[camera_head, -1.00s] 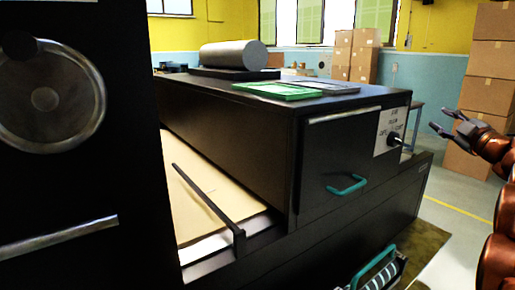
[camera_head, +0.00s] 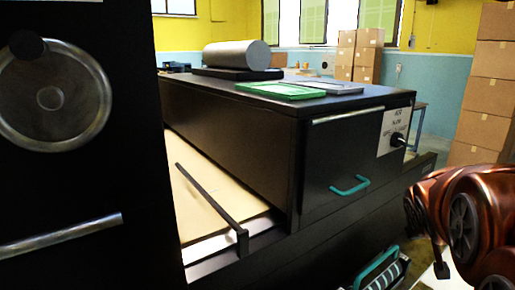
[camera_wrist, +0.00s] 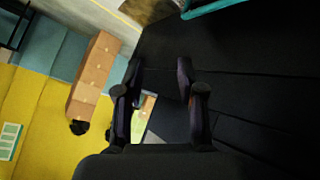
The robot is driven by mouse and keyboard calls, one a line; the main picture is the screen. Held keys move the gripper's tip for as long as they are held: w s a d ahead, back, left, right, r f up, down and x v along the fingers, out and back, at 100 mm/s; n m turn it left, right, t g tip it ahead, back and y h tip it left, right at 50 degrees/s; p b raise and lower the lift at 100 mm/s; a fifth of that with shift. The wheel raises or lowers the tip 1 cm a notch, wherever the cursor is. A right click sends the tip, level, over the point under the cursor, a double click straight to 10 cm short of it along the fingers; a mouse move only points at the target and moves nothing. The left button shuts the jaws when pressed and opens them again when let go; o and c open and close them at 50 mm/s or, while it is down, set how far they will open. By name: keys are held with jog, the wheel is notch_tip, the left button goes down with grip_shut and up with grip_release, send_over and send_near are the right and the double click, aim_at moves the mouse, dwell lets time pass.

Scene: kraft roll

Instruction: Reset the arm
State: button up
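My copper-coloured arm (camera_head: 465,215) is at the lower right of the head view, folded in front of the right end of the black machine (camera_head: 345,170). My gripper's fingers are not clearly seen there. In the wrist view my gripper (camera_wrist: 159,78) shows two dark fingers apart, with nothing between them. The black machine's side fills the right of the wrist view, and I cannot tell how far it is from the fingers.
A grey roll (camera_head: 237,55) and a green frame (camera_head: 281,90) lie on top. Stacked cardboard boxes (camera_head: 487,90) stand behind at right. A dark panel with a wheel (camera_head: 50,98) fills the left.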

jog(key=s+a+f+n+g+y, duration=0.1)
jog(key=s+a+f+g+y, duration=0.35)
jog(key=s+a, duration=0.85)
jog(key=s+a+f+n+g+y, duration=0.15)
jog(key=s+a+f+g, duration=0.35)
jog(key=s+a+f, duration=0.8)
notch_tip(320, 180, up, 18)
jog(key=s+d+p, duration=0.1)
jog(key=d+p, duration=0.1)
jog(key=p, duration=1.1)
jog(key=shift+s+d+t, duration=0.2)
jog(key=shift+s+t, duration=0.15)
jog(key=shift+t, duration=0.1)
